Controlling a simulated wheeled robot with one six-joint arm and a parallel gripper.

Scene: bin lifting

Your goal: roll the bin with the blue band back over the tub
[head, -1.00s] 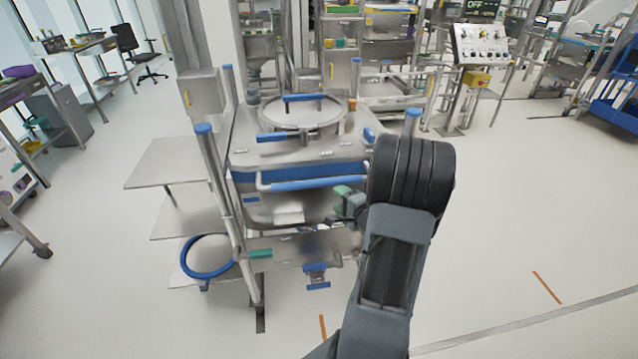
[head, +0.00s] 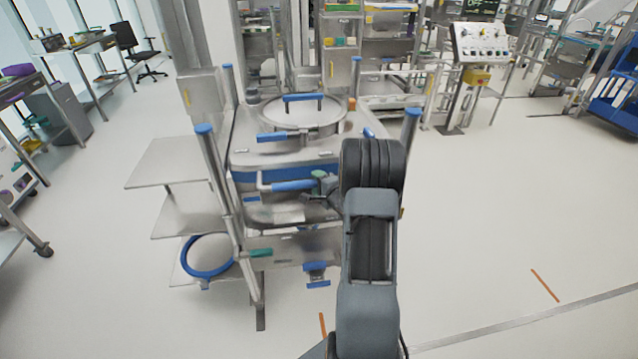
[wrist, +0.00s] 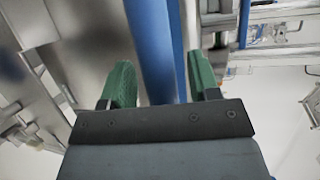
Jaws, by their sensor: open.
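The steel bin with the blue band (head: 246,175) stands level in the frame between blue-capped posts in the head view. A round clamped lid (head: 300,117) is on its top. A bar handle with a blue grip (head: 292,186) runs across its front. My gripper (head: 318,183) is at the right part of this grip. In the wrist view the blue bar (wrist: 155,45) passes between the green fingers of my gripper (wrist: 160,78), which are apart with gaps beside the bar. My arm hides the bin's right front. I cannot make out the tub.
Grey side shelves (head: 168,162) stick out left of the frame, with a blue ring (head: 208,256) low down. A control panel (head: 482,43) stands at the back right. The floor to the right is clear.

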